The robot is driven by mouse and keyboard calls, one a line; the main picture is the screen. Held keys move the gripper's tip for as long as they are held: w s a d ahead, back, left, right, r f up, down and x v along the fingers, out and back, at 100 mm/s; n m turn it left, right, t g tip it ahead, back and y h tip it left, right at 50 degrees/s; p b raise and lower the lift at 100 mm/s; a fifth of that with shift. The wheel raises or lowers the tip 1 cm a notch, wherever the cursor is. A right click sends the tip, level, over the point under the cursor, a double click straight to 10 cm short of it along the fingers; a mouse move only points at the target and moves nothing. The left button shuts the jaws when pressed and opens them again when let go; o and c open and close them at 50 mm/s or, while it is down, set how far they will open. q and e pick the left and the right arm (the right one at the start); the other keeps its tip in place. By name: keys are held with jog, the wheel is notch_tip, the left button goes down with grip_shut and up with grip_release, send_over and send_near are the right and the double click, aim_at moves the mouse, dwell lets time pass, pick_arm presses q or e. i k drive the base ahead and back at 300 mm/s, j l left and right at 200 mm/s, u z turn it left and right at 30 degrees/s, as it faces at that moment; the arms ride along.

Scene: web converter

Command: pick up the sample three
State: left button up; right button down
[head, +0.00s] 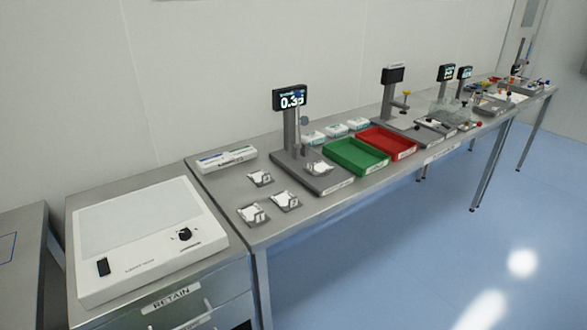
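Several small white samples on dark holders are in the head view. Three stand on the steel bench: a front-left sample (252,215), a front-right sample (286,201) and a rear sample (260,179). A similar white piece (318,168) lies on the base of the gauge stand (325,180). Their markings are too small to read, so I cannot tell which is sample three. Neither of my grippers is in view.
A green tray (331,160) and a red tray (413,147) stand right of the gauge stand. A white light box (150,215) sits on the nearer left cabinet. A white box (227,159) lies near the wall. Blue floor (400,260) in front is clear.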

aim_at(317, 169)
jog(key=i+l+u, duration=0.2)
jog(key=u, duration=0.2)
jog(key=i+l+u, duration=0.15)
jog(key=l+u, duration=0.25)
jog(key=i+l+u, duration=0.1)
jog(key=l+u, duration=0.7)
jog(key=i+j, duration=0.05)
jog(key=j, duration=0.05)
